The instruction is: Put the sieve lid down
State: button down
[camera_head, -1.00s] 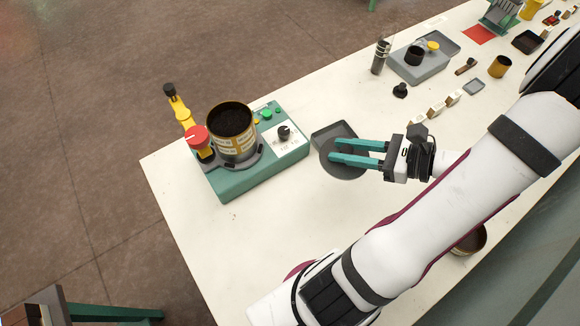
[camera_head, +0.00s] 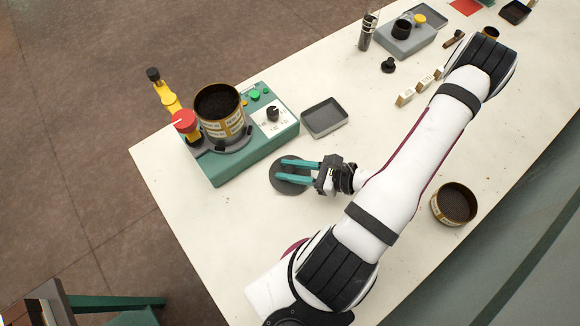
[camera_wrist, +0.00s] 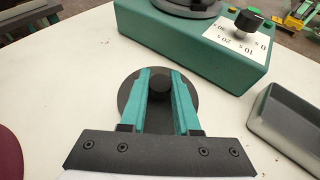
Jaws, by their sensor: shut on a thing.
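The sieve lid is a dark grey round disc (camera_head: 290,187) with a black knob in its middle. It is low over the white table or on it, in front of the green shaker; I cannot tell whether it touches the table. It also shows in the wrist view (camera_wrist: 128,96). My gripper (camera_head: 284,172) has teal fingers and is shut on the lid's knob (camera_wrist: 160,83), one finger on each side. The sieve stack (camera_head: 220,112), an open drum with dark grains inside, stands on the green shaker (camera_head: 245,160).
An empty dark tray (camera_head: 324,118) lies right of the shaker, behind my gripper. A round pan of dark grains (camera_head: 454,204) stands at the right, beyond my arm. The white table (camera_head: 190,235) is clear left of the lid and toward its left edge.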

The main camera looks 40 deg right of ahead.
jog(key=shift+f, duration=0.1)
jog(key=c, duration=0.6)
grip_release()
jog(key=shift+c, duration=0.2)
jog(key=shift+s+d+r, duration=0.1)
jog(key=shift+d+r, duration=0.05)
jog(key=shift+r, duration=0.05)
jog(key=v, duration=1.1)
jog(key=shift+s+d+r, duration=0.1)
jog(key=shift+s+d, duration=0.1)
jog(key=shift+s, duration=0.1)
jog(key=a+r+n+g+h, duration=0.5)
jog(key=a+r+n+g, duration=0.6)
jog(key=a+r+n, duration=0.5)
jog(key=a+n, duration=0.3)
jog(key=n, duration=0.4)
jog(key=shift+s+a+n+h, duration=0.2)
jog(key=shift+a+n+h, duration=0.1)
